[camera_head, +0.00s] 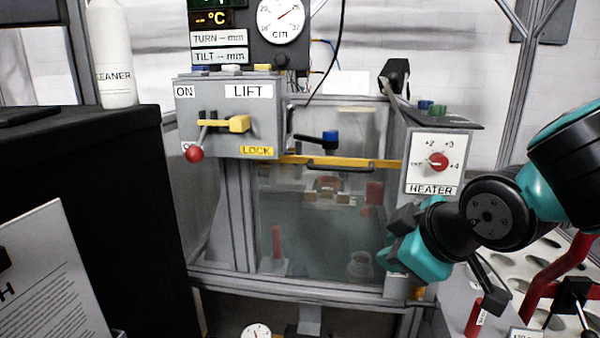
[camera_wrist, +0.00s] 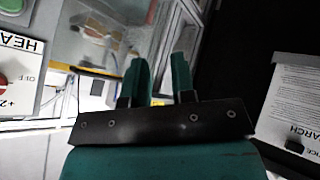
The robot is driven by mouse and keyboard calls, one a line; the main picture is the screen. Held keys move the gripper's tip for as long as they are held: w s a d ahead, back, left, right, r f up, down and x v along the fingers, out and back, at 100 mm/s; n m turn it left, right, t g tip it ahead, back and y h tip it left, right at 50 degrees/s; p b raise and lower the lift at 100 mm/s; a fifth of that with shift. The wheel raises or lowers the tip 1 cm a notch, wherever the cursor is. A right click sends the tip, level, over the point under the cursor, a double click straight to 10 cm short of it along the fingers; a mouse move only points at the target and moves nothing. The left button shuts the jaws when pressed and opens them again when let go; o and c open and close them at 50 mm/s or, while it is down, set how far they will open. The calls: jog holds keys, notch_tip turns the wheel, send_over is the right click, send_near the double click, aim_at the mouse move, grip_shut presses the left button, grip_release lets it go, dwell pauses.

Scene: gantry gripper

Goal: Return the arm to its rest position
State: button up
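My teal and black arm reaches in from the right in the head view. My gripper (camera_head: 394,240) is in front of the tank's right side, below the heater box (camera_head: 437,165). In the wrist view the two teal fingers of my gripper (camera_wrist: 159,75) stand apart with a gap between them. Nothing shows between them. The heater box also shows at the left edge of the wrist view (camera_wrist: 20,60). Whether the fingers touch the tank front cannot be told.
The lift box (camera_head: 230,115) with a red-knobbed lever and yellow LOCK label is left of centre. The glass-fronted tank (camera_head: 310,235) has a yellow bar. A black cabinet (camera_head: 90,190) bearing a cleaner bottle (camera_head: 110,55) is at left. A perforated rack (camera_head: 540,258) is lower right.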

jog(key=s+m+g+y+p, duration=0.1)
jog(key=s+m+g, duration=0.5)
jog(key=s, duration=1)
notch_tip(320, 180, up, 15)
jog(key=n+g+p, duration=0.1)
jog(key=g+p, duration=0.1)
jog(key=p, duration=1.2)
jog(key=shift+w+a+n+p, duration=0.3)
